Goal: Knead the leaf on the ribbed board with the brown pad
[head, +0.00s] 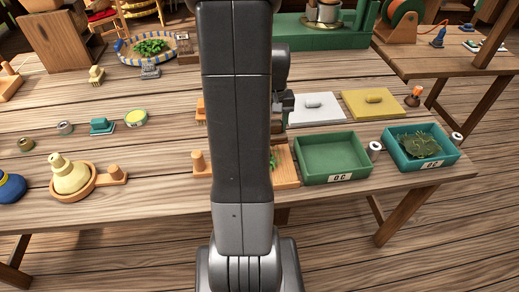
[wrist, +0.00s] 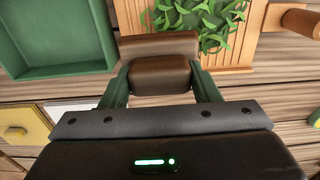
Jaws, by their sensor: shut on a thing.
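The brown pad (wrist: 160,47) shows in the wrist view, with its block-shaped grip between the two green fingers of my gripper (wrist: 161,76). My gripper is shut on it. The loose green leaf (wrist: 208,22) lies in a heap on the ribbed wooden board (wrist: 240,52). The pad is at the board's left edge, beside and partly over the leaf; I cannot tell whether it touches.
An empty green tray (head: 333,178) stands just right of the board. A teal tray (head: 452,158) with a green leafy clump is farther right. White (head: 314,122) and yellow (head: 370,102) lids lie behind.

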